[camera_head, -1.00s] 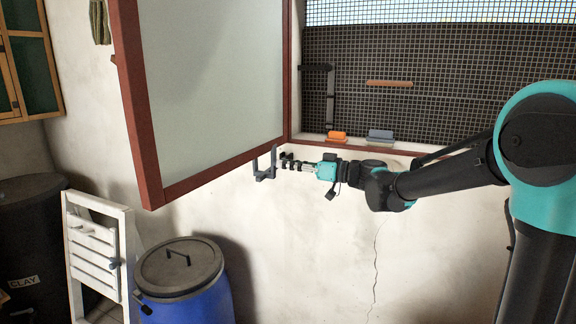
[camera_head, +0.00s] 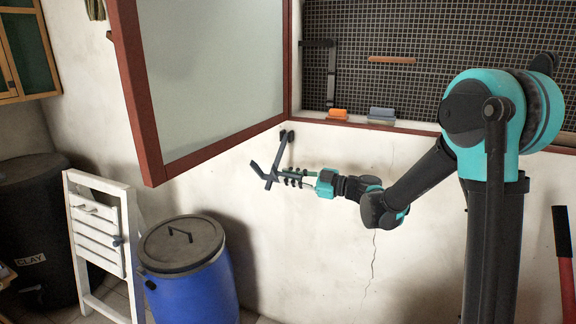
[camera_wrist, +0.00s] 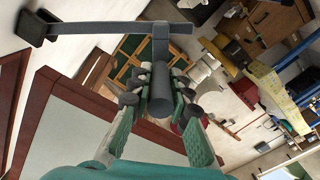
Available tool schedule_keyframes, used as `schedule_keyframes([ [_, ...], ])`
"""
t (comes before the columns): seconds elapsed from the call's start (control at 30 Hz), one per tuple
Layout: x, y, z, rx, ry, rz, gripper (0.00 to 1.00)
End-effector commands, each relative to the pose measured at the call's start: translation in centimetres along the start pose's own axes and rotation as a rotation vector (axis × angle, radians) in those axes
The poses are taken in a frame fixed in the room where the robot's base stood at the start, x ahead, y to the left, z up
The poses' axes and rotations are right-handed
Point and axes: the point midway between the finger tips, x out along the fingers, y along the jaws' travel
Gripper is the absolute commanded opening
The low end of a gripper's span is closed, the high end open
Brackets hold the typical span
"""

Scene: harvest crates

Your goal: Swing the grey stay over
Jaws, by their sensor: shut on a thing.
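The grey stay (camera_head: 281,155) is a dark bar that runs from a mount (camera_head: 287,134) on the wall just below the window corner, down and outward to a crossed end. My gripper (camera_head: 284,178) is shut on the stay's end piece, below the open sash. In the wrist view the stay (camera_wrist: 95,31) crosses the top, and its round grip post (camera_wrist: 162,92) lies between the fingers of my gripper (camera_wrist: 158,88). The window sash (camera_head: 140,95) has a red-brown frame and a pale pane and stands open; the stay looks apart from it.
A sill (camera_head: 400,125) holds an orange block (camera_head: 337,114) and a grey-blue block (camera_head: 381,114). Below stand a blue barrel (camera_head: 195,275), a white folding stool (camera_head: 97,240) and a dark clay bin (camera_head: 35,230).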

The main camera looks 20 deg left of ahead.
Motion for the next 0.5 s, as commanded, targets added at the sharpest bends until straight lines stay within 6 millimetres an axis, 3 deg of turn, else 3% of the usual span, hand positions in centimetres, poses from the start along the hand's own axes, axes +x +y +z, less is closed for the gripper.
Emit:
schedule_keyframes([
  [0.27, 0.0, 0.3, 4.9, -0.253, -0.001, 0.000, 0.00],
  [0.5, -0.1, 1.4, 8.5, -0.243, -0.002, 0.000, 0.00],
])
